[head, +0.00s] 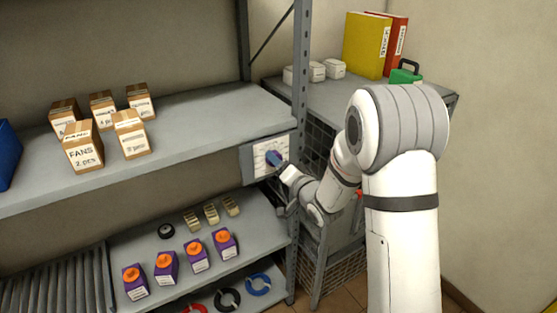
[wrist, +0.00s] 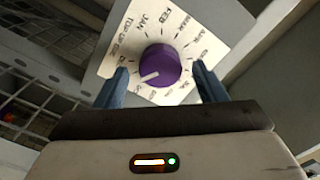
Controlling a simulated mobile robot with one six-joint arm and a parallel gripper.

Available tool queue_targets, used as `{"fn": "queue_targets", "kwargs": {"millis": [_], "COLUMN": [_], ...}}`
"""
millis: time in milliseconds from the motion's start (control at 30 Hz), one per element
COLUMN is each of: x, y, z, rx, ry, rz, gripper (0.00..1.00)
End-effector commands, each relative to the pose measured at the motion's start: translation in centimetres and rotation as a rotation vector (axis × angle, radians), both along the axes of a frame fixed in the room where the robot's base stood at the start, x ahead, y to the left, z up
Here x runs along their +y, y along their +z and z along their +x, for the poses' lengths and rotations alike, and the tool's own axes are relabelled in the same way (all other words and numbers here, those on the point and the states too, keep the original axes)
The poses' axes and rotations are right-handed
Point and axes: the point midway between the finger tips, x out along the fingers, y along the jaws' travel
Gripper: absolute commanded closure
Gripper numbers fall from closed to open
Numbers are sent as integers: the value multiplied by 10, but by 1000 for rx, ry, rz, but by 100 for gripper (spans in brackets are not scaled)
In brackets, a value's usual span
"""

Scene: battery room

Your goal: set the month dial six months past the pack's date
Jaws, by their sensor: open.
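The month dial is a purple knob (wrist: 160,65) on a white plate (wrist: 113,45) with months printed around it. JAN and FEB are legible at its upper side; several other labels are small or blurred. The knob's white pointer mark points to the lower left in the wrist view. In the head view the dial plate (head: 258,161) is on the shelf's right front end. My gripper (wrist: 160,82) is open, its blue fingers on either side of the knob with visible gaps. I cannot tell which item is the pack, and no date is legible.
Several cartons (head: 84,152) stand on the upper shelf (head: 200,130). Purple boxes with orange tops (head: 197,254) stand on the lower shelf, near coloured rings (head: 258,284). A rack post (head: 299,80) and a mesh-sided cabinet (head: 330,284) are close to my arm.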

Motion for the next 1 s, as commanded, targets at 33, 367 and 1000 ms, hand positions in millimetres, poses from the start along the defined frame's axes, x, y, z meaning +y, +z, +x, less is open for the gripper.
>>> {"fn": "queue_targets", "kwargs": {"millis": [33, 367, 1000], "x": [3, 7, 6], "y": [0, 0, -1], "z": [4, 10, 9], "rx": [2, 0, 1], "ry": [1, 0, 1], "rz": [-1, 0, -2], "gripper": [36, 36, 80]}}
